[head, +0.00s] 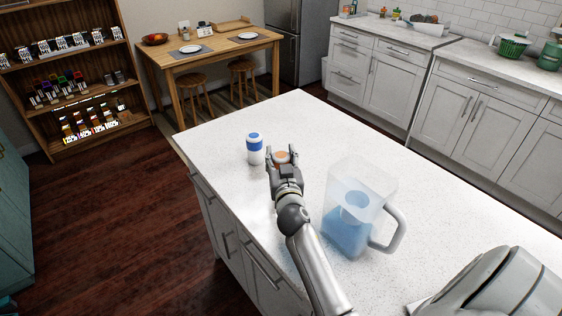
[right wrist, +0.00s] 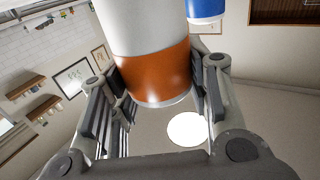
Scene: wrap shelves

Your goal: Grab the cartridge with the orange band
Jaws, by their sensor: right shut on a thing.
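The cartridge with the orange band (right wrist: 157,76) is white with a wide orange band and sits between the fingers of my right gripper (right wrist: 160,115) in the right wrist view. In the head view my right gripper (head: 283,164) is over the white counter, shut on this cartridge, and a little of its orange (head: 282,155) shows between the fingers. A white cartridge with a blue band (head: 255,147) stands upright on the counter just left of the gripper. Part of it also shows in the right wrist view (right wrist: 206,9). My left gripper is not in view.
A clear pitcher (head: 352,215) with a blue inside and a handle stands on the counter (head: 317,125) right of my right arm. The counter beyond the gripper is bare. A wooden shelf (head: 85,83) with several small items stands at the far left.

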